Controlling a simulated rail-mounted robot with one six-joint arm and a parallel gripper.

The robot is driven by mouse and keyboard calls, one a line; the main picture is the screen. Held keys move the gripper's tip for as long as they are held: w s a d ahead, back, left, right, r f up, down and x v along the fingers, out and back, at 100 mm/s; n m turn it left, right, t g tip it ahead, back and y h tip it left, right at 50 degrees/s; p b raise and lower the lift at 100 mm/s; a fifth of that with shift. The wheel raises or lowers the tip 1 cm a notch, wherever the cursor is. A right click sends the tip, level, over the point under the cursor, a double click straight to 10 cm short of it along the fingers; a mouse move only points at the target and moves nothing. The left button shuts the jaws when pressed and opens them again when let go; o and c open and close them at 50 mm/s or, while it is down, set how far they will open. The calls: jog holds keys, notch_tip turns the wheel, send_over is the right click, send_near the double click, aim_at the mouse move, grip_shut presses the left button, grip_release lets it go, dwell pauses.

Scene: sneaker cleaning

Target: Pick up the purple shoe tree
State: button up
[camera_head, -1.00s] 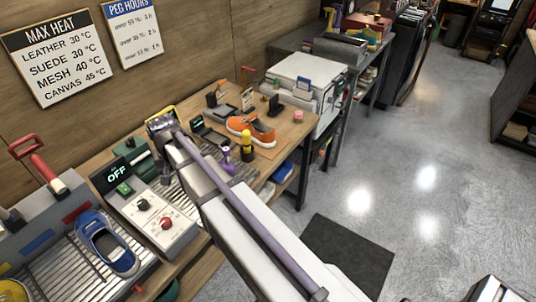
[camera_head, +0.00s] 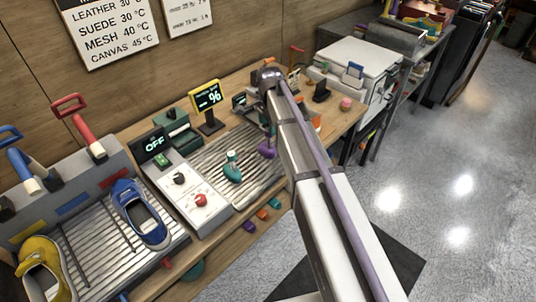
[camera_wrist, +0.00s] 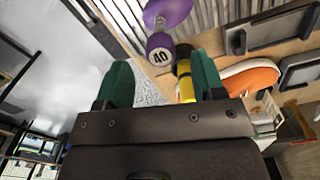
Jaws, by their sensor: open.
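The purple shoe tree (camera_wrist: 160,46) shows in the wrist view at the top, just beyond my fingertips, with a round "40" label on its end. In the head view the purple shoe tree (camera_head: 266,151) lies at the right end of the ribbed metal rack (camera_head: 210,150), left of my arm. My gripper (camera_wrist: 162,75) is open, its two green fingers spread apart with the shoe tree ahead of the gap. A yellow-and-black cylinder (camera_wrist: 185,82) stands close by the right finger. My fingers are not clear in the head view.
An orange shoe (camera_wrist: 249,76) sits beyond the right finger. A control box (camera_head: 185,190) and a tray with a blue shoe (camera_head: 142,212) and a yellow shoe (camera_head: 42,268) are left. Open floor lies right.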

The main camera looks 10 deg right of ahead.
aim_at(269, 136)
notch_tip(269, 136, down, 6)
jog(key=b, duration=0.5)
jog(key=shift+f, duration=0.25)
jog(key=shift+r, duration=0.25)
grip_shut()
